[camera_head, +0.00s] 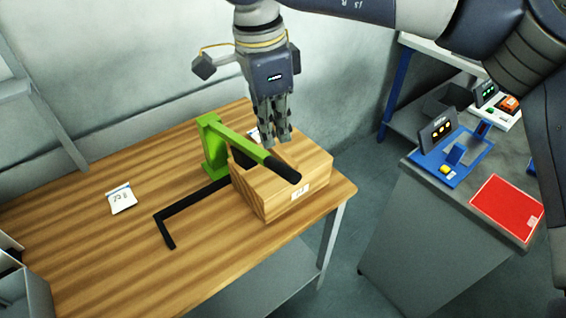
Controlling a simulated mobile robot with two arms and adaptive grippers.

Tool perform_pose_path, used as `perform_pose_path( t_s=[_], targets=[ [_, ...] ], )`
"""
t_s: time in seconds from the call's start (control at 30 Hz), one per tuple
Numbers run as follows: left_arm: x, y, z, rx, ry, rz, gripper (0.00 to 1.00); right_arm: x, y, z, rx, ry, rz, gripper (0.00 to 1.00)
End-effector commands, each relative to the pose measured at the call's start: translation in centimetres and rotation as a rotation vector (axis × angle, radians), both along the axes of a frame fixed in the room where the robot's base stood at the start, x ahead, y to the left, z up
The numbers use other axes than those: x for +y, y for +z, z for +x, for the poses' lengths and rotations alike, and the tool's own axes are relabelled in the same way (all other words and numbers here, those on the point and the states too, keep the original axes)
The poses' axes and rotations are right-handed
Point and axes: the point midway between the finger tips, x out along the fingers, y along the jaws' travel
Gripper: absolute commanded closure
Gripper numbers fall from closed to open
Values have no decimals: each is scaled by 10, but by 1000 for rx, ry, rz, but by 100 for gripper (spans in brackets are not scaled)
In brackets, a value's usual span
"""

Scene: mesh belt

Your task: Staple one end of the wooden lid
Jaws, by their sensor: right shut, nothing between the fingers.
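A wooden box (262,198) with a wooden lid (310,158) on top sits at the right end of the wooden table, a white label on its front. A green lever stapler (213,158) stands at its left, and its arm with a black handle (282,168) slants down to the right over the lid. My right gripper (274,140) points down above the far side of the box, behind the handle. Its fingers are shut and empty. They hide part of the lid's far edge, and I cannot tell whether they touch it. My left gripper is not in view.
A black angled bar (180,214) lies on the table (95,255) left of the box. A white packet (122,198) lies further left. A grey cabinet at right holds a blue tray (472,160) and a red mat (507,208).

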Motion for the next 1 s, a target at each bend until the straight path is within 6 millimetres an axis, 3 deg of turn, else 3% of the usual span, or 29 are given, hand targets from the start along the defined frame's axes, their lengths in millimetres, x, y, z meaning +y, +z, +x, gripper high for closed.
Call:
perform_pose_path(
  t_s=[0.1,0.23,0.37,0.63,0.8,1.0],
  targets=[
    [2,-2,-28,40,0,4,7,0,0,0,0,0,1,100],
    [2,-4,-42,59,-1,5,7,0,-3,0,1,0,1,100],
    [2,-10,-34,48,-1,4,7,-1,-12,0,1,0,1,100],
    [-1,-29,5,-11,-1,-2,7,-4,-44,1,1,0,1,100],
    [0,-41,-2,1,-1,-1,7,-6,-64,2,1,0,2,100],
    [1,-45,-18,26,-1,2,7,-6,-71,2,1,0,2,100]
  ],
)
